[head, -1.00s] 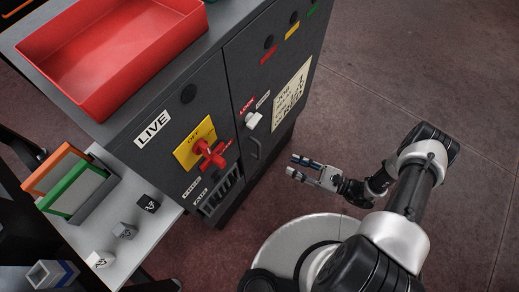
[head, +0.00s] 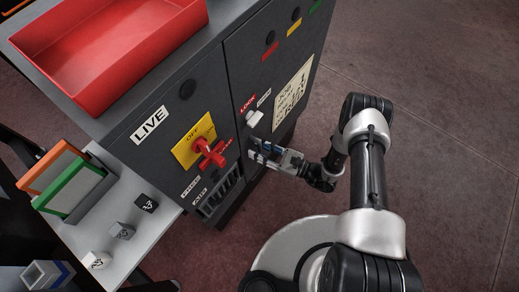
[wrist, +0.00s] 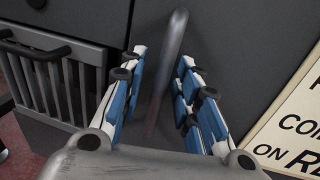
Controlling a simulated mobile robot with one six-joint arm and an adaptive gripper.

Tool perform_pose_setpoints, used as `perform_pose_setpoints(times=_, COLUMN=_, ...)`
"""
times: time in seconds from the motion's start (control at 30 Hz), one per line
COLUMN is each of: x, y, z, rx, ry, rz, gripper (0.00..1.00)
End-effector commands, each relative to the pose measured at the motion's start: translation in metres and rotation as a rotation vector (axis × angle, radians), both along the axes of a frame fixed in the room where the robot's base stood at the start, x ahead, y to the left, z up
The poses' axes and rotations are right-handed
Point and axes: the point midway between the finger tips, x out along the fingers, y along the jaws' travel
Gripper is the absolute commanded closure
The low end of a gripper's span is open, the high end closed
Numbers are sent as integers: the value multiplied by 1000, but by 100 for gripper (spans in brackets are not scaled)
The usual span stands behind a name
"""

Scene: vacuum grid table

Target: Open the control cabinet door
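The grey control cabinet door (head: 287,60) is closed, on the right part of the cabinet front. Its bar handle (wrist: 168,65) runs upward between my fingers in the wrist view. My gripper (head: 260,150) is at the handle, which it mostly hides in the head view. In the wrist view my gripper (wrist: 158,88) is open, with blue-padded fingers on both sides of the handle and visible gaps to it. A white lock knob (head: 254,118) sits on the door just above my gripper, beside a red LOCK label (head: 248,103).
A yellow plate with a red switch handle (head: 211,153) juts out left of the door, under a LIVE label (head: 149,124). A red tray (head: 110,75) stands on top. A side shelf (head: 140,238) holds small cubes. Floor to the right is clear.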

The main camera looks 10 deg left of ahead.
Motion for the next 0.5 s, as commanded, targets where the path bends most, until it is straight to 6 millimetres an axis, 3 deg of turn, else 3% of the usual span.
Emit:
perform_pose_setpoints(times=0.13, x=0, y=0, z=0, rx=0, ry=0, rz=0, gripper=71)
perform_pose_setpoints(times=0.5, x=0, y=0, z=0, rx=0, ry=0, rz=0, gripper=96)
